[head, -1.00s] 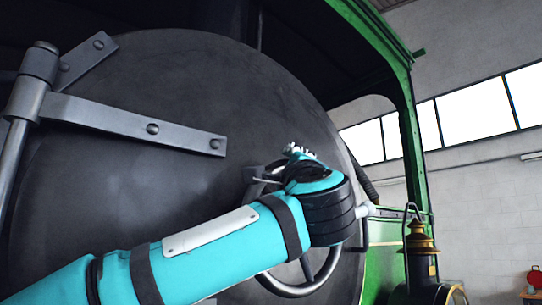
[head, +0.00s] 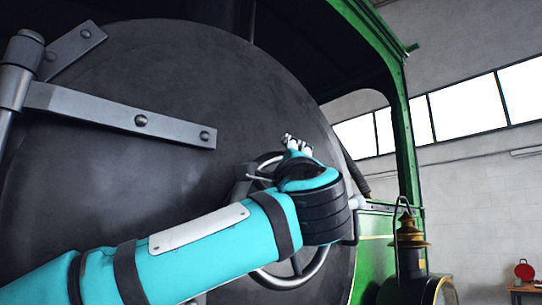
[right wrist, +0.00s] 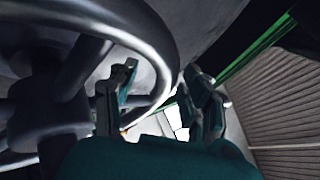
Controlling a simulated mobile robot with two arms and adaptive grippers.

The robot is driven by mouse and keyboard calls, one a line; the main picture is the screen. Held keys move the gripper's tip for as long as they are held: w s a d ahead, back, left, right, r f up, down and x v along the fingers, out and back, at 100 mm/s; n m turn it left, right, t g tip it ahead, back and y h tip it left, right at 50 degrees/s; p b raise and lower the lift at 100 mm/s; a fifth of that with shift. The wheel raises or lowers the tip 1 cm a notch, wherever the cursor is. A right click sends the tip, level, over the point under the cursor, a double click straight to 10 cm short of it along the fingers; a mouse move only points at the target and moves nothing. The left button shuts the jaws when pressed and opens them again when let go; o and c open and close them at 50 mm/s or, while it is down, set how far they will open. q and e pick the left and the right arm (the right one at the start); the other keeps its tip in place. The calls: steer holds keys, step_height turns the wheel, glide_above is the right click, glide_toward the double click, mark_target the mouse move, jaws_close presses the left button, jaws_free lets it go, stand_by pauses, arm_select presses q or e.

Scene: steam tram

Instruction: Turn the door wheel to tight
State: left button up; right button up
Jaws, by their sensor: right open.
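The door wheel (head: 281,278) is a grey metal ring on the right part of the big round black door (head: 175,95). My right wrist and forearm cover much of it in the head view. In the right wrist view the wheel's rim (right wrist: 158,32), spokes and hub (right wrist: 42,100) fill the left side. My right gripper (head: 297,144) is at the upper part of the wheel. In the right wrist view its two fingers (right wrist: 160,98) are apart, with the rim passing close behind or between them; I cannot tell which. My left gripper is not in view.
A grey hinge strap (head: 120,115) crosses the door at left. A brass-topped lantern (head: 409,235) stands right of the wheel, beside the green cab frame (head: 403,130). A red object (head: 524,271) sits on a small table at far right.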

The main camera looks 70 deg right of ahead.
steer(key=v, duration=0.6)
steer(key=shift+s+a+f, duration=0.15)
steer(key=shift+s+f, duration=0.05)
steer(key=shift+s, duration=0.05)
steer(key=shift+c, duration=0.3)
